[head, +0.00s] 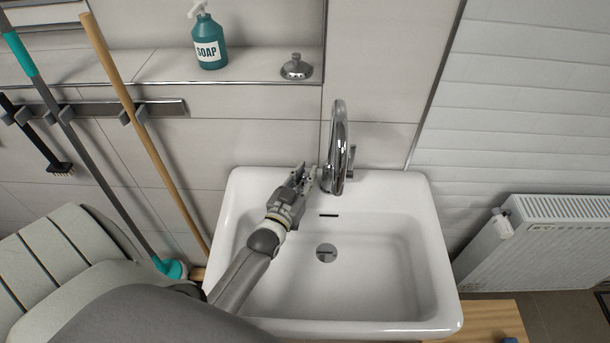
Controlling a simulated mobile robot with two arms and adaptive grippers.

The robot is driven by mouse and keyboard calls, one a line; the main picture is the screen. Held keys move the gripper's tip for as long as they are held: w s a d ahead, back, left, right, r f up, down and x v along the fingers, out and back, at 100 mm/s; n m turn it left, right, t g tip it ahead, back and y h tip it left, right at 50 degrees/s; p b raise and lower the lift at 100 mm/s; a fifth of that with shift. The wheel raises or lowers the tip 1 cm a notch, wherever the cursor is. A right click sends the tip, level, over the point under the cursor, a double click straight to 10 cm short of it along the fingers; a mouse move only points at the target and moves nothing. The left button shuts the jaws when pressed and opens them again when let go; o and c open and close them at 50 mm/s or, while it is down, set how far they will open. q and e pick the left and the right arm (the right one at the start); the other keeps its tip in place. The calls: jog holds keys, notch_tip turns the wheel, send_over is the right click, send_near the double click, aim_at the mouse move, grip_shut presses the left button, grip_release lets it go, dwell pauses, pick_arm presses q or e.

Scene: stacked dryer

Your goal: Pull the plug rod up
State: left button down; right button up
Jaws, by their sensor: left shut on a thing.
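A white sink (425,280) stands against the tiled wall, with a chrome faucet (339,140) at its back rim. My left gripper (308,172) is at the back rim, just left of the faucet base. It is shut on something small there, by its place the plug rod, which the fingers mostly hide. The drain (326,253) shows in the basin floor, and I cannot tell how its plug sits. My right gripper is not in the view.
A soap bottle (208,40) and a small chrome fitting (296,67) are on the ledge above. Long-handled tools hang on the left wall. A radiator (550,240) stands at the right. The basin is empty.

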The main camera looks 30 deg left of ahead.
pick_arm(q)
jog(key=shift+r+p, duration=1.3)
jog(key=shift+r, duration=0.25)
jog(key=shift+f, duration=0.1)
jog(key=c, duration=1.3)
grip_release()
jog(key=shift+s, duration=0.1)
jog(key=shift+s, duration=0.35)
jog(key=s+d, duration=0.2)
jog(key=s, duration=0.9)
